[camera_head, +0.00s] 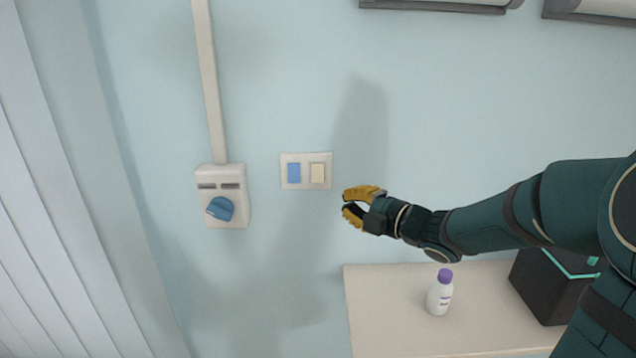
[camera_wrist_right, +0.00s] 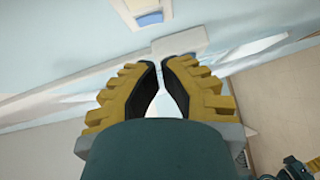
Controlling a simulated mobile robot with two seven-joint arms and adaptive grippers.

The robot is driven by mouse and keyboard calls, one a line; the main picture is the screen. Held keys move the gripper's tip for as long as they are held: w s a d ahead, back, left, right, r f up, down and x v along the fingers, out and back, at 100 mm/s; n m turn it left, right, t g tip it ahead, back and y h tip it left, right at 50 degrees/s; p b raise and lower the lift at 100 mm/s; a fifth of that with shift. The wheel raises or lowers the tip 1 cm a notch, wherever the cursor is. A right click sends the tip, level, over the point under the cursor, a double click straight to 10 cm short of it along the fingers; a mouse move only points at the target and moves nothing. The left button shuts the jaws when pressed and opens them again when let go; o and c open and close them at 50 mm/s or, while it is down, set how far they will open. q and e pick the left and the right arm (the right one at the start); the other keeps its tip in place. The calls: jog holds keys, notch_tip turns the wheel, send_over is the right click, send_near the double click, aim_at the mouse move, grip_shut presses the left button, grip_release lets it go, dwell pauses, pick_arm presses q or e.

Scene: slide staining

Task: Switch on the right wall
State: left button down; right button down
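A pale switch plate (camera_head: 306,184) is on the blue wall, left of the centre of the head view. It carries a blue rocker (camera_head: 294,173) on the left and a cream rocker (camera_head: 317,172) on the right. My right gripper (camera_head: 346,202), with yellow fingers, is just right of and below the plate, apart from it in the picture. Its fingers also show in the right wrist view (camera_wrist_right: 158,64), with a narrow gap between them and nothing held. A pale fitting with a blue part shows at the top there; I cannot tell which fitting.
A wall box (camera_head: 237,212) with a blue dial is left of the plate, under a vertical conduit (camera_head: 209,80). Below my right arm, a pale counter (camera_head: 385,310) holds a white bottle (camera_head: 438,298) with a purple cap and a black box (camera_head: 548,285). Blinds (camera_head: 50,200) are at far left.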

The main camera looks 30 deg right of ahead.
aim_at(317, 173)
jog(key=shift+s+d+r+n, duration=0.1)
jog(key=shift+s+r+n, duration=0.1)
jog(key=shift+r+n, duration=0.15)
jog(key=x, duration=0.4)
jog(key=d+x, duration=0.1)
jog(key=x, duration=0.7)
jog(key=shift+w+d+f, duration=0.1)
jog(key=shift+d, duration=0.15)
jog(key=shift+w+d, duration=0.45)
jog(key=shift+w, duration=0.15)
jog(key=shift+f, duration=0.1)
